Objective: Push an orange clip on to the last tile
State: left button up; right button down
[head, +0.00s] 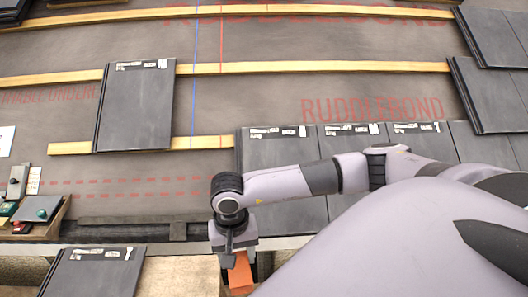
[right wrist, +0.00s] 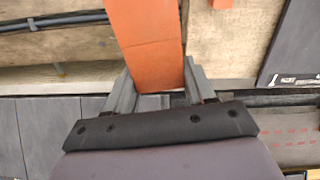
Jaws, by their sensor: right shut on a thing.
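My right gripper (head: 238,254) points down just past the eave edge, left of the lowest row of tiles. It is shut on an orange clip (head: 240,277), which hangs below the fingers. In the right wrist view the clip (right wrist: 150,35) is a flat orange strip between the two fingers (right wrist: 157,72). The leftmost dark tile of the lowest row (head: 268,155) lies right of and above the gripper, partly hidden by my arm. The clip appears apart from this tile. My left gripper is not in view.
A loose tile (head: 135,105) lies on the wooden battens (head: 310,67) at upper left. Another tile (head: 95,272) lies at lower left. A box of small items (head: 35,212) is at the left edge. A second orange piece (right wrist: 222,4) shows in the right wrist view. Bare underlay (head: 150,200) lies left of the row.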

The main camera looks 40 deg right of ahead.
jog(key=s+d+f+n+t+h+b, duration=0.1)
jog(key=d+f+n+t+h+b, duration=0.2)
jog(key=f+n+b, duration=1.25)
jog(key=s+d+f+n+t+h+b, duration=0.1)
jog(key=d+f+n+t+b, duration=0.25)
jog(key=f+n+b, duration=1.2)
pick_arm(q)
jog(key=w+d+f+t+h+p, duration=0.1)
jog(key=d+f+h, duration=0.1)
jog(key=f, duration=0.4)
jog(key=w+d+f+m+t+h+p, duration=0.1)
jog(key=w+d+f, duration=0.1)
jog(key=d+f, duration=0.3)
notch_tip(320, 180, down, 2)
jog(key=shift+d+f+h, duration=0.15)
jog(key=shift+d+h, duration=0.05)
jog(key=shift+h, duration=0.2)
pick_arm(e)
jog(key=w+d+r+n, duration=0.1)
jog(key=w+d+n, duration=0.2)
jog(key=w+d, duration=0.4)
jog(key=shift+g, duration=0.45)
jog(key=shift+r, duration=0.1)
